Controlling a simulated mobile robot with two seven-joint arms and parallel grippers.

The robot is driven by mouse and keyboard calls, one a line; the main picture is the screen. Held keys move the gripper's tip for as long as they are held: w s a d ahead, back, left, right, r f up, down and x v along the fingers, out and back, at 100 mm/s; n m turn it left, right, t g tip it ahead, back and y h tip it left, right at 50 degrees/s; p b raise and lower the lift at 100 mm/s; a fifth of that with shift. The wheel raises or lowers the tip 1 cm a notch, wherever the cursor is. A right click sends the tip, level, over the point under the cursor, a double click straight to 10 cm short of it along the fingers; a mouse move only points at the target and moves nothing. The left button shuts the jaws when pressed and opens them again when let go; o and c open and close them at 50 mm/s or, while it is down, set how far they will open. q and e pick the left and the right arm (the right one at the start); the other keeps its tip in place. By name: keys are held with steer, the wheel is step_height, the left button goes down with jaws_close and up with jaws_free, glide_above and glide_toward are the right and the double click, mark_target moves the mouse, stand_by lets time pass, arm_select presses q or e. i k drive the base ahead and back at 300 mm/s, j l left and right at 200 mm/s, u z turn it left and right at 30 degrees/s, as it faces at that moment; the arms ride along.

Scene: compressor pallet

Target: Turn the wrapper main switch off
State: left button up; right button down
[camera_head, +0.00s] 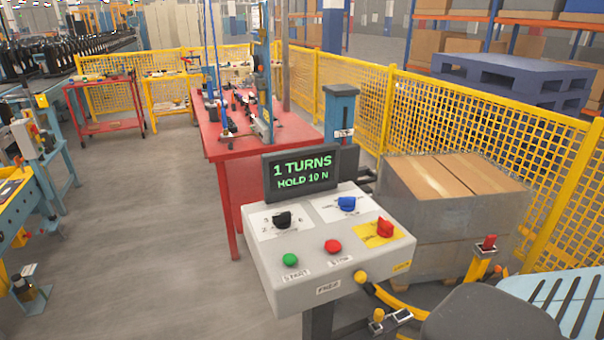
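The wrapper control box (330,281) is a light grey sloped panel on a dark post, right of the picture's middle. A red rotary switch (385,229) sits on a yellow plate at its right; I take it to be the main switch, but its label and marked position are too small to read. A black knob (283,219) and a blue knob (347,203) sit on white plates. Below them are a green button (290,260) and a red button (333,246). The display (301,173) reads "1 TURNS HOLD 10 N". I make out neither gripper.
A wrapped stack of cartons (440,220) stands behind the box at right, before a yellow mesh fence (450,115). A yellow curved tube (400,302) and a dark rounded body (490,315) crowd the lower right. A red table (290,135) stands behind.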

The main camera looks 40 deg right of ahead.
mark_target(385, 229)
steer(key=z, duration=1.35)
